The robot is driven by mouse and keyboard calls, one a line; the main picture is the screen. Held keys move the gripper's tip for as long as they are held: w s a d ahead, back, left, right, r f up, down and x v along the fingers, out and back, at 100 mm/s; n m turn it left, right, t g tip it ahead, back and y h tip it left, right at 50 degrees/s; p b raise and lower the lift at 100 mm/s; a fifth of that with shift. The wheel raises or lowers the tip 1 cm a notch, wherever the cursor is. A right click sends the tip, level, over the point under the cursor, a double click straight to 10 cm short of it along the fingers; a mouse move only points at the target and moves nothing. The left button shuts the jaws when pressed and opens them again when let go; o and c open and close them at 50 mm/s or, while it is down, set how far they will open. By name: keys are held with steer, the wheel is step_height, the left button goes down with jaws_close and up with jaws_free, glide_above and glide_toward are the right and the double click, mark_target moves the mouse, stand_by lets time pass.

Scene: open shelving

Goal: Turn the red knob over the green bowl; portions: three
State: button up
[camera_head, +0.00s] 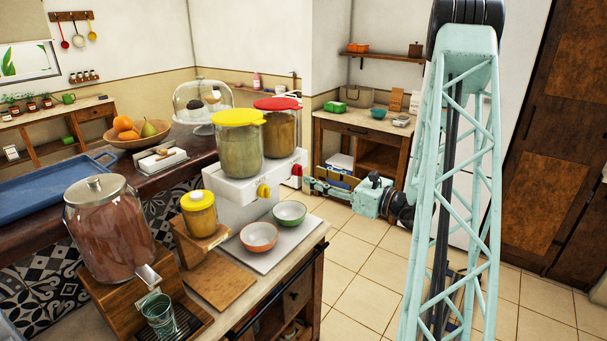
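The red knob (297,170) is on the front of a white dispenser base (243,190), at its right end, below the red-lidded jar (277,127). The green bowl (290,213) stands below it on a pale mat and looks empty. A yellow knob (263,192) sits to the left, below the yellow-lidded jar (240,143), with an orange bowl (258,236) in front. Both jars hold grainy contents.
A large dispenser (108,228) with a glass (159,312) and a small yellow-lidded jar (199,213) stand left of the bowls. A wooden board (218,281) lies in front. The tiled floor right of the counter is mostly clear.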

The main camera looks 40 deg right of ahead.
mark_target(299, 171)
steer(key=shift+x, duration=2.85)
steer(key=shift+c, duration=0.3)
steer(key=c, duration=0.8)
